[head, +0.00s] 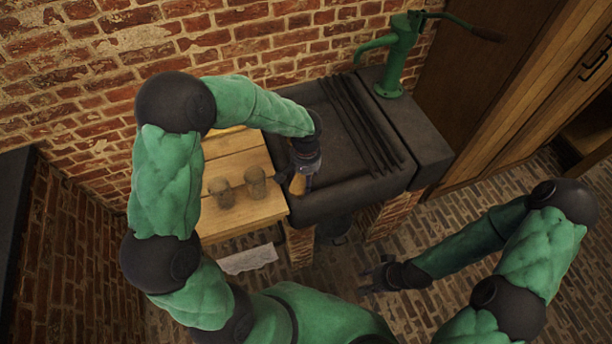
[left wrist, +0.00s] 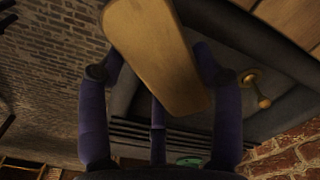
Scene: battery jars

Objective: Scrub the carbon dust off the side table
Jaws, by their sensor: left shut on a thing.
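The side table (head: 240,219) is a light wooden plank top left of the dark sink, partly covered by my left arm. My left gripper (head: 299,182) is shut on a wooden-backed brush (head: 297,185), over the sink's left edge beside the table. In the left wrist view the wooden block (left wrist: 160,55) sits between the dark fingers; its bristles do not show. My right gripper (head: 372,278) is empty, low over the brick floor, with its fingers apart.
A white cloth (head: 248,260) hangs or lies at the table's front. A brass fitting (left wrist: 258,90) shows in the left wrist view.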

